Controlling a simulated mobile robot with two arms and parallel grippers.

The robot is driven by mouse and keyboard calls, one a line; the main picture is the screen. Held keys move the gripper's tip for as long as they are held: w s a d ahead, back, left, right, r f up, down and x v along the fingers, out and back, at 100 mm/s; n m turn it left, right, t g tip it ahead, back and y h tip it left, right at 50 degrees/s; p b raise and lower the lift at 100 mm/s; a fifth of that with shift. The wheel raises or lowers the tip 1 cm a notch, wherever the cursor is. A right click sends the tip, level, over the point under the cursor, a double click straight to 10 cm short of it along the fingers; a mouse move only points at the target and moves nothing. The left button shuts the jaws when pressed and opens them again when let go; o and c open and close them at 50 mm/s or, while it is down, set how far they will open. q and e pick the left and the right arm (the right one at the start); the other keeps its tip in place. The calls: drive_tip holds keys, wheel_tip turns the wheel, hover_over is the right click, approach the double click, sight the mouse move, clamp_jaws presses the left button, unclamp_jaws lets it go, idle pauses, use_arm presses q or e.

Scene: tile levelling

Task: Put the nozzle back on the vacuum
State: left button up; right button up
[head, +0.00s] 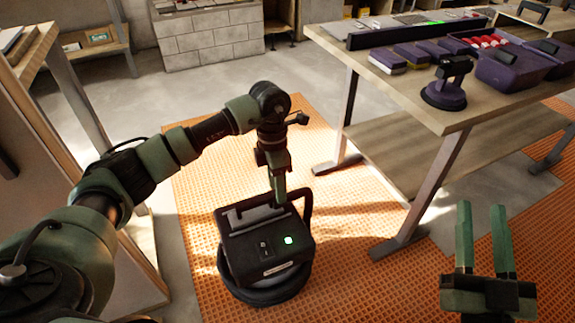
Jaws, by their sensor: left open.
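A black boxy machine (262,247) with a round dark base, a loop handle and a lit green square stands on the orange mat; it looks like the vacuum. My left gripper (280,200) points down at its top, by the handle. The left fingers are seen nearly edge-on, and I cannot tell whether they touch the machine. My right gripper (482,215) is at the lower right, its two green fingers apart with nothing between them. I cannot pick out the nozzle for certain.
A wooden workbench (400,112) at the right holds a dark suction-cup tool (444,88), purple-and-yellow blocks (388,61) and purple bins (510,70). Its metal leg (432,190) stands on the orange mat (345,285). Stacked grey blocks (208,38) are at the back.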

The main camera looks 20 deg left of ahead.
use_arm(q)
drive_tip(key=s+d+m+g+h, duration=0.1)
drive_tip(key=s+d+h, duration=0.2)
drive_tip(key=d, duration=0.5)
drive_tip(key=s+d+h, duration=0.3)
drive_tip(key=d, duration=0.5)
drive_tip(key=s+d+r+n+g+h, duration=0.1)
drive_tip(key=s+d+r+h, duration=0.3)
drive_tip(key=d, duration=0.2)
drive_tip(key=s+d+r+h, duration=0.3)
drive_tip(key=d+r+h, duration=0.1)
drive_tip(key=d, duration=0.3)
wheel_tip(320, 180, up, 15)
drive_tip(key=s+n+t+h, duration=0.1)
drive_tip(key=n+t+h, duration=0.4)
drive_tip(key=n+h, duration=0.35)
drive_tip(key=w+a+f+n+t+y, duration=0.1)
drive_tip(key=a+n+t+y, duration=0.7)
drive_tip(key=n, duration=0.8)
drive_tip(key=w+a+f+n+t+y, duration=0.1)
drive_tip(key=w+a+n+t+y, duration=0.2)
drive_tip(key=a+n+t+y, duration=0.5)
drive_tip(key=n+t+y, duration=0.2)
drive_tip(key=n+t, duration=0.1)
drive_tip(key=n, duration=0.6)
drive_tip(key=shift+w+a+f+t, duration=0.3)
drive_tip(key=shift+w+f, duration=0.1)
